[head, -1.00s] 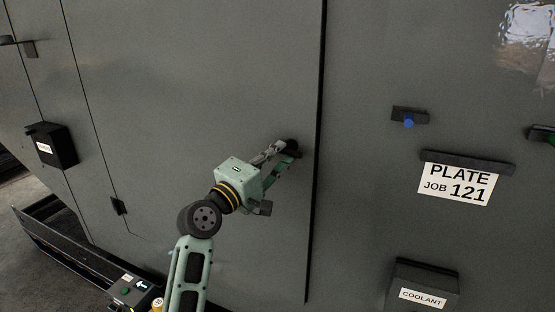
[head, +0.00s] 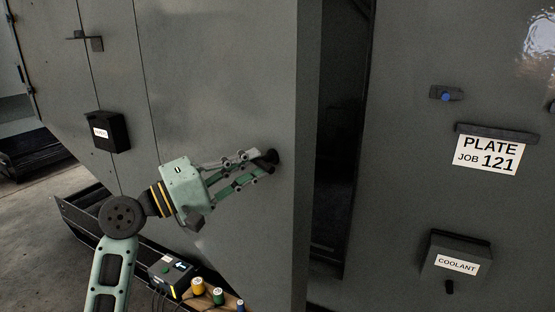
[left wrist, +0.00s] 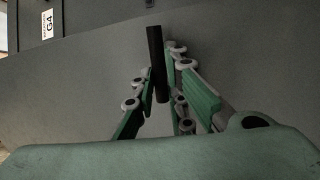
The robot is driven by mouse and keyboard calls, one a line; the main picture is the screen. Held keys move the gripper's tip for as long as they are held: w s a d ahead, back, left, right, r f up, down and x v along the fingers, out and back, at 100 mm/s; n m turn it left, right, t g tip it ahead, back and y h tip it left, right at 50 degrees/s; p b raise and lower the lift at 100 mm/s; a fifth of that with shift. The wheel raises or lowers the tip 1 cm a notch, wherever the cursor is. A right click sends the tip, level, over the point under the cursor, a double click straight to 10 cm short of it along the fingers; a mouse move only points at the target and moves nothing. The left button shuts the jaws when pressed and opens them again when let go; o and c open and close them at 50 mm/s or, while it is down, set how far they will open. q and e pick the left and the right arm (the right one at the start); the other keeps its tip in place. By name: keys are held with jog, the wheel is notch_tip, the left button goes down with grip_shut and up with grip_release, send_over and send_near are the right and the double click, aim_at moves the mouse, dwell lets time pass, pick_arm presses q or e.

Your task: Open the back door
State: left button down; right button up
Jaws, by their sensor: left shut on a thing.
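The back door (head: 230,75) is a large grey panel that stands part way open, with a dark gap (head: 338,150) between its right edge and the fixed panel. My left gripper (head: 266,163) is at the door's right side, shut on the black door handle (head: 271,157). In the left wrist view the handle (left wrist: 156,50) is a dark bar between the two green fingers of my left gripper (left wrist: 162,88). My right gripper is in neither view.
The fixed panel at right carries a PLATE JOB 121 sign (head: 488,154), a blue button (head: 445,97) and a COOLANT box (head: 457,260). A black box (head: 107,131) juts from the panel at left. A control box (head: 172,275) and several spools (head: 218,296) sit low in front.

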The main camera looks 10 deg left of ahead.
pick_arm(q)
jog(key=v, duration=0.2)
jog(key=r+v, duration=0.1)
jog(key=v, duration=0.2)
jog(key=shift+s+a+r, duration=0.1)
jog(key=shift+s+a, duration=0.15)
jog(key=shift+s, duration=0.1)
jog(key=c, duration=2.1)
grip_release()
jog(key=o, duration=0.3)
jog(key=shift+w+a, duration=0.1)
jog(key=shift+a, duration=0.1)
jog(key=shift+o, duration=0.2)
jog(key=v, duration=1.2)
jog(key=shift+f, duration=0.25)
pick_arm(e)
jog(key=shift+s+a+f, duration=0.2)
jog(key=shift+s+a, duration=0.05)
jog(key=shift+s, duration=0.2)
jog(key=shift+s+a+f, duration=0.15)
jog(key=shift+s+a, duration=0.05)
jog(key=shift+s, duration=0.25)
pick_arm(q)
jog(key=shift+d, duration=0.1)
jog(key=shift+c, duration=0.5)
